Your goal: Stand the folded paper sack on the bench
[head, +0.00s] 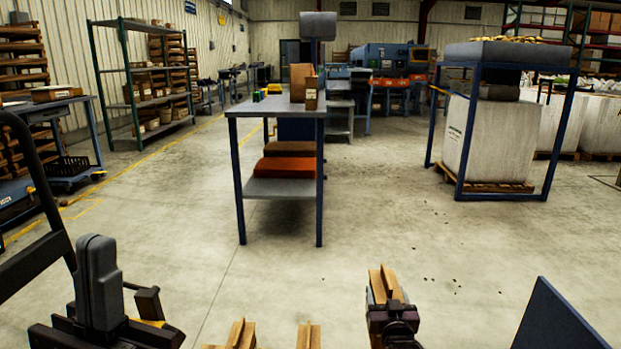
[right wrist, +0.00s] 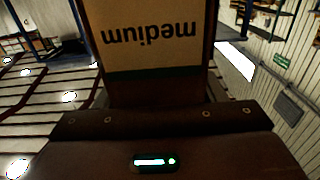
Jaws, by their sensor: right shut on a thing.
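The brown folded paper sack (head: 385,284) is upright at the bottom of the head view, right of centre. My right gripper (head: 390,308) is shut on it. In the right wrist view the sack (right wrist: 155,85) fills the upper middle, its cream label reading "medium" upside down above a dark green band. Its lower part is hidden in the head view. A grey bench (head: 272,105) stands ahead, left of centre, apart from the sack. What looks like my left gripper (head: 140,312) is dark, at lower left; its jaws are not clear.
On the bench stand a brown box-like thing (head: 301,80) and a smaller labelled one (head: 311,93). Two more brown pieces (head: 240,335) (head: 307,336) show at the bottom edge. A blue panel (head: 560,318) is at lower right. The floor before the bench is clear.

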